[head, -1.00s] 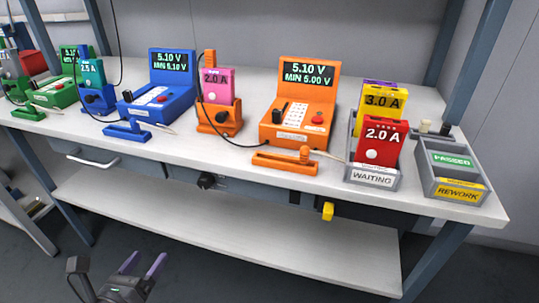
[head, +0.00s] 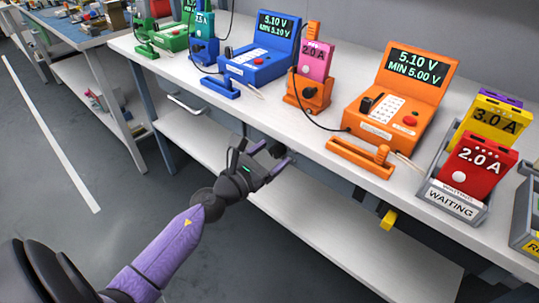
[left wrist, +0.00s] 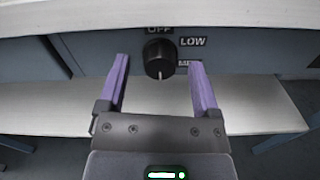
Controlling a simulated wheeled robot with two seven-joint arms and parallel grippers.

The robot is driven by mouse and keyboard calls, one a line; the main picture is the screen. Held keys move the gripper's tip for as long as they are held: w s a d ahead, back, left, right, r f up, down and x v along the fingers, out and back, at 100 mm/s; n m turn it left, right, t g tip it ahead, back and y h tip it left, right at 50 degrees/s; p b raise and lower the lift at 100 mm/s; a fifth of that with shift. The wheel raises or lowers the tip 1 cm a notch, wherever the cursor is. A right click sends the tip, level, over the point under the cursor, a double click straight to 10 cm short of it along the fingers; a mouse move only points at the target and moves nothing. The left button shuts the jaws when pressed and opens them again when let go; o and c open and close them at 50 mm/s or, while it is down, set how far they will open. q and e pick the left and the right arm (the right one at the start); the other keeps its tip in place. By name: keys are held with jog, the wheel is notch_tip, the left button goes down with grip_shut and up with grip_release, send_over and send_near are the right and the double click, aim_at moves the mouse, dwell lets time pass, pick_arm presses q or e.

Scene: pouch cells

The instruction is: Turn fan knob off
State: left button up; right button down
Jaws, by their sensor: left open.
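The fan knob (left wrist: 160,58) is a round black dial on the grey panel under the bench's front edge. In the left wrist view its white pointer line points down. The label OFF stands above it, LOW at its upper right, and a partly hidden label begins with M below that. My left gripper (head: 270,158) is open, with purple fingers; it also shows in the left wrist view (left wrist: 160,88). The knob appears between its fingertips, and I see no finger touching it. In the head view the gripper hides the knob. My right gripper is not in view.
The white benchtop (head: 275,120) overhangs the panel. On it stand an orange tester (head: 375,125), a blue tester (head: 250,68) and a WAITING bin (head: 450,203). A yellow part (head: 389,219) hangs under the edge. A lower shelf (head: 330,235) runs beneath.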

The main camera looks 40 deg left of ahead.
pick_arm(q)
jog(key=c, duration=0.3)
grip_shut()
